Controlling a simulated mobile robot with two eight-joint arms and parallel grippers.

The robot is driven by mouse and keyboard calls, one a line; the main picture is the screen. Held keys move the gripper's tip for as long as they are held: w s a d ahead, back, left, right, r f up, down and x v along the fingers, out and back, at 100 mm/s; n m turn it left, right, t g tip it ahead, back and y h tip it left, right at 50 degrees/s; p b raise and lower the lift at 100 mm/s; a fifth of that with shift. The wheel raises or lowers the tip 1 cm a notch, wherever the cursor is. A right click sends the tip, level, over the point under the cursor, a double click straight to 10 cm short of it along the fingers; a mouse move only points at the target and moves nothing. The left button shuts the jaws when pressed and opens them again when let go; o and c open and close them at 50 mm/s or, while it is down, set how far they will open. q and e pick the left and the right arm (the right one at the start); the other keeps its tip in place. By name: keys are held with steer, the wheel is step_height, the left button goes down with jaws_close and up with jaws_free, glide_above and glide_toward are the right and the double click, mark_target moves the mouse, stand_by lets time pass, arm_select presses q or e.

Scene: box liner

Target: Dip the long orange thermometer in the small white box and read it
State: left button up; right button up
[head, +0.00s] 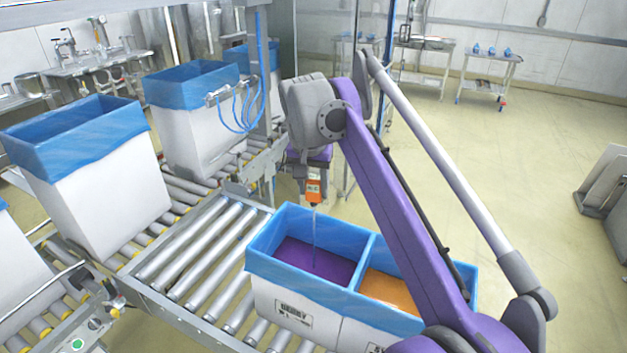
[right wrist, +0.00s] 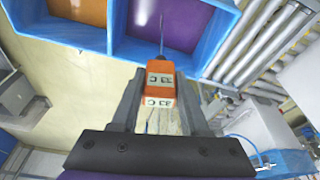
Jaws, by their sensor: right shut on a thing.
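The orange thermometer (head: 314,190) is upright, with its thin probe pointing down into the left opening of the small white box (head: 280,305) with blue lining. A purple surface (head: 305,262) lies inside that opening. I cannot tell whether the probe tip is in it or just above it. My right gripper (head: 313,174) is shut on the thermometer's orange body. In the right wrist view the thermometer (right wrist: 160,83) sits between the fingers, and its labels look like "33 C". My left gripper is not in view.
The opening beside it holds an orange surface (head: 390,291). A roller conveyor (head: 190,255) runs beneath and to the left. Tall white boxes with blue liners (head: 95,190) stand on the left rollers. A metal post (head: 265,90) with blue hoses stands behind.

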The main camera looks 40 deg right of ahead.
steer(key=b, duration=0.4)
glide_above(314, 235)
step_height(314, 235, down, 9)
steer(key=shift+r, duration=0.15)
steer(key=shift+f+b, duration=1.8)
steer(key=shift+f, duration=1.25)
